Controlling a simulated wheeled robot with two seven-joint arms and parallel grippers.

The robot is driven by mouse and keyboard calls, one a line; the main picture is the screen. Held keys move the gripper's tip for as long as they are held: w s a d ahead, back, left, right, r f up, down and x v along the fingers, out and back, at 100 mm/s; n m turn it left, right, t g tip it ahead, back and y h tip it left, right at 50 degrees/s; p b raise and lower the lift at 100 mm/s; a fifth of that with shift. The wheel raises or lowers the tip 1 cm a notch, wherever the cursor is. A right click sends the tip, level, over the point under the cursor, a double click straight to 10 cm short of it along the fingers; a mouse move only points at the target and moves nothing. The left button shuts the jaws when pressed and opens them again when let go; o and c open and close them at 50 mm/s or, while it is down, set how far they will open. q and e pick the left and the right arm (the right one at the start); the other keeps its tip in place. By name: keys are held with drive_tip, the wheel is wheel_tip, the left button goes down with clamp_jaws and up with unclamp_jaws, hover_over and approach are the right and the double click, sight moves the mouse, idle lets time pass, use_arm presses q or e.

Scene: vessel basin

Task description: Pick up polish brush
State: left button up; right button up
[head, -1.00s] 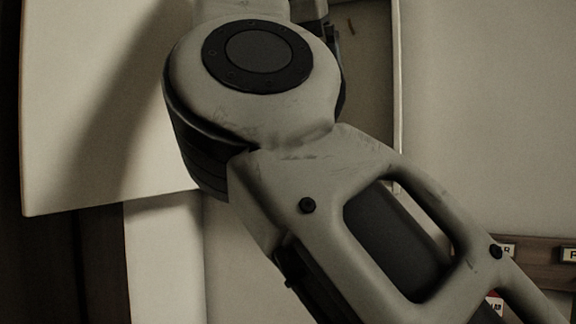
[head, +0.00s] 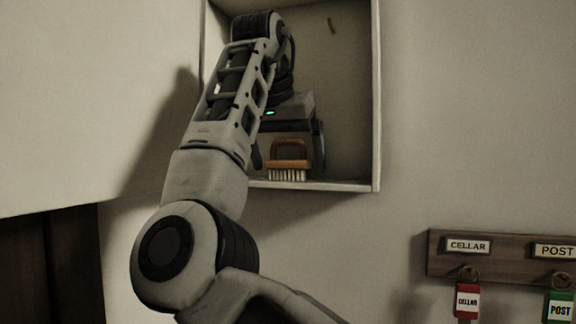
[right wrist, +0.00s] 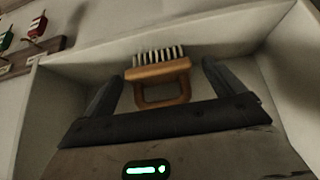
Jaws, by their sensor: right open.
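The polish brush (head: 289,166) has a brown wooden body, a looped handle and pale bristles. It stands bristles down on the floor of an open wall cabinet (head: 376,110), near its front edge. My right gripper (head: 288,155) reaches into the cabinet, open, with one finger on either side of the brush's handle. In the right wrist view, the brush (right wrist: 160,70) appears upside down between the two spread fingers (right wrist: 164,80), with gaps at both sides. Neither finger visibly grips it. My left gripper is not in view.
The cabinet's side walls and floor lip closely frame the gripper. The pale cabinet door (head: 80,110) stands open at left. A wooden key rack (head: 500,260) with red and green tags hangs at lower right.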

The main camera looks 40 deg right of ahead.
drive_tip(key=shift+c, duration=0.3)
drive_tip(key=c, duration=1)
